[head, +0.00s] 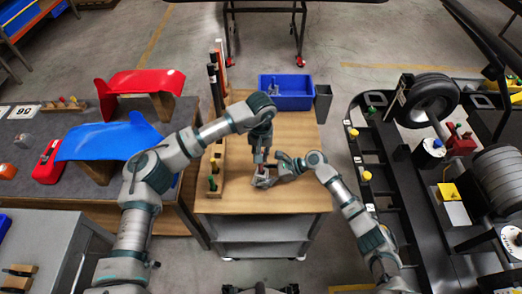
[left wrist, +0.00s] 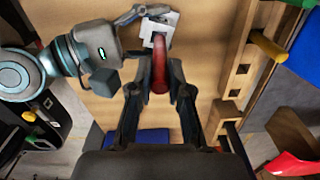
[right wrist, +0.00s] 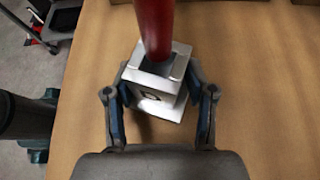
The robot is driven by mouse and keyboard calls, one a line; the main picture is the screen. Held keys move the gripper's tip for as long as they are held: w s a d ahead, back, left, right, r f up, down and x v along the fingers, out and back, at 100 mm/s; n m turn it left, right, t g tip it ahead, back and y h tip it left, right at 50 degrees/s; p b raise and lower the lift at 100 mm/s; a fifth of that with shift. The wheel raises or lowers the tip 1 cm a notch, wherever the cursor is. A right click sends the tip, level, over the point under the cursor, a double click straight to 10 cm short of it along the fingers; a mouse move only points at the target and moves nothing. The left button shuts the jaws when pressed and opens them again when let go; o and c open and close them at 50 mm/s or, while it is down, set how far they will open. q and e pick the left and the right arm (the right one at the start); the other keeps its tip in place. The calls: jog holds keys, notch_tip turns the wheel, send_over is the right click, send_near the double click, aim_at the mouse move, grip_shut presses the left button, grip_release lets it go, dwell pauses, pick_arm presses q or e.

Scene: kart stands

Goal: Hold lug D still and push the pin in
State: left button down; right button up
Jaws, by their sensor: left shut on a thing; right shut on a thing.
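Lug D (head: 263,181) is a pale grey metal block near the middle of the wooden worktop. My right gripper (right wrist: 157,95) is shut on it, with one finger on each side of the lug (right wrist: 160,104) in the right wrist view. The pin (left wrist: 160,66) is a red rod. My left gripper (left wrist: 160,92) is shut on it above the lug. In the right wrist view the lower end of the pin (right wrist: 155,28) is at the open top of the lug. I cannot tell how deep it sits. In the head view my grippers mostly hide the pin.
The worktop (head: 290,195) is clear around the lug. A wooden rack (head: 215,160) with handles runs along its left edge. A blue bin (head: 291,94) and a dark cup (head: 322,101) stand at the back. A black kart frame (head: 385,190) is to the right.

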pick_arm(q)
jog(key=shift+f, duration=2.5)
pick_arm(e)
jog(key=shift+f, duration=0.15)
pick_arm(q)
jog(key=c, duration=1)
grip_release()
notch_tip(320, 180, up, 12)
jog(key=shift+f, duration=0.1)
